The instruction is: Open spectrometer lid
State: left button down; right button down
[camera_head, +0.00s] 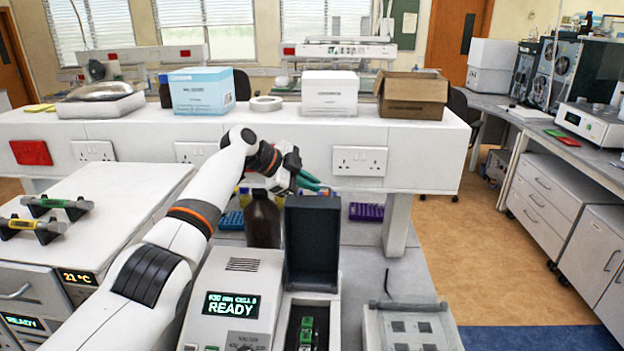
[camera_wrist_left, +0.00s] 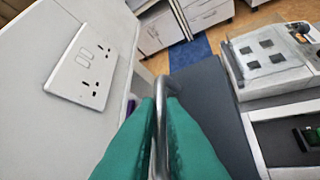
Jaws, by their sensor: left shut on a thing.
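The spectrometer (camera_head: 243,266) is a white unit with a lit display reading READY. Its dark grey lid (camera_head: 312,240) stands upright at the back of the sample chamber, which is open to view. My left gripper (camera_head: 308,182) is at the top edge of the lid. In the left wrist view its teal fingers (camera_wrist_left: 160,125) are shut on a metal bar handle (camera_wrist_left: 161,98), beside the lid's dark panel (camera_wrist_left: 205,115). A green item (camera_head: 306,330) sits in the open chamber and shows in the left wrist view (camera_wrist_left: 306,137). My right gripper is not in view.
A white raised shelf with wall sockets (camera_head: 360,161) runs close behind the lid. A brown bottle (camera_head: 262,222) stands behind the spectrometer. A grey tray-like unit with square pads (camera_head: 410,328) is to the right. A white cabinet with handled tools (camera_head: 110,210) is at left.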

pick_arm(q)
jog(key=shift+s+f, duration=0.15)
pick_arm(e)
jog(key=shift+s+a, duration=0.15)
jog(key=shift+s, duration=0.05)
pick_arm(q)
jog(key=c, duration=1.5)
grip_release()
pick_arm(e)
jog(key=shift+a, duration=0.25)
